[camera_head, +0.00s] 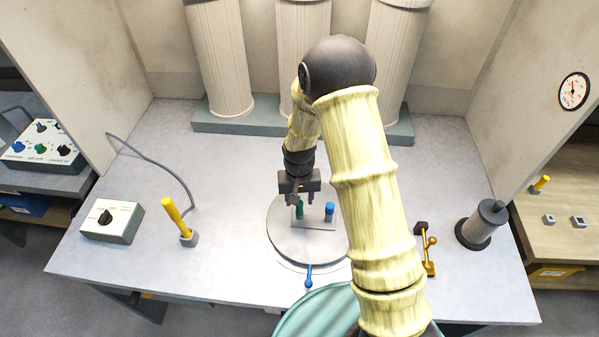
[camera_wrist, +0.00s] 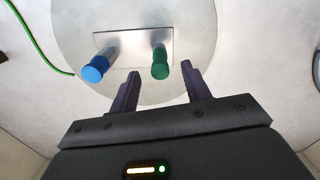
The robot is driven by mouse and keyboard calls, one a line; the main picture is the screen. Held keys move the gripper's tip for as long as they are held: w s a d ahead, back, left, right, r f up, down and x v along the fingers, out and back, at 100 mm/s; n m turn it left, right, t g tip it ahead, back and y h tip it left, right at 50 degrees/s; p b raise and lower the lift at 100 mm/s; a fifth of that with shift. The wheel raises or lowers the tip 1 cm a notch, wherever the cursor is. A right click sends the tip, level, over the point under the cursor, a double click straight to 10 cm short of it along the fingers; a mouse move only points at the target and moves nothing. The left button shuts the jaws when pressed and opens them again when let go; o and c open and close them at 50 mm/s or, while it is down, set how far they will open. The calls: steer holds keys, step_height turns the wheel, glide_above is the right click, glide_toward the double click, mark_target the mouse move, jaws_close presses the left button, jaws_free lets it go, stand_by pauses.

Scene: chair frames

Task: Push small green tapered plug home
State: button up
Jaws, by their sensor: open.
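The green plug (camera_head: 299,210) stands upright on a small plate (camera_head: 311,223) on a round grey disc (camera_head: 283,240). In the wrist view the green plug (camera_wrist: 160,66) shows just ahead of the fingertips, roughly between their lines. A blue plug (camera_head: 329,210) stands beside it on the same plate, and it also shows in the wrist view (camera_wrist: 95,68). My gripper (camera_head: 300,199) is open and empty, its fingers close to the green plug's top. In the wrist view my gripper (camera_wrist: 160,82) has a clear gap between its fingers. How deep the green plug sits is hard to tell.
A blue-knobbed lever (camera_head: 308,282) sticks out at the disc's front. A yellow handle (camera_head: 177,217) and a control box (camera_head: 112,221) stand at left. A brass fitting (camera_head: 431,254) and a grey cylinder (camera_head: 483,225) stand at right. Columns (camera_head: 219,60) line the back.

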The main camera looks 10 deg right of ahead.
step_height(320, 180, up, 16)
steer(key=b, duration=0.2)
steer(key=shift+f+b, duration=0.15)
steer(key=shift+b, duration=0.25)
stand_by(0.4)
steer(key=s+d+t, duration=0.2)
steer(key=s+d, duration=0.8)
steer(key=s, duration=0.4)
steer(key=shift+s+t, duration=0.15)
steer(key=shift+t, duration=0.15)
steer(key=shift+f, duration=0.1)
steer(key=shift+c, duration=1.3)
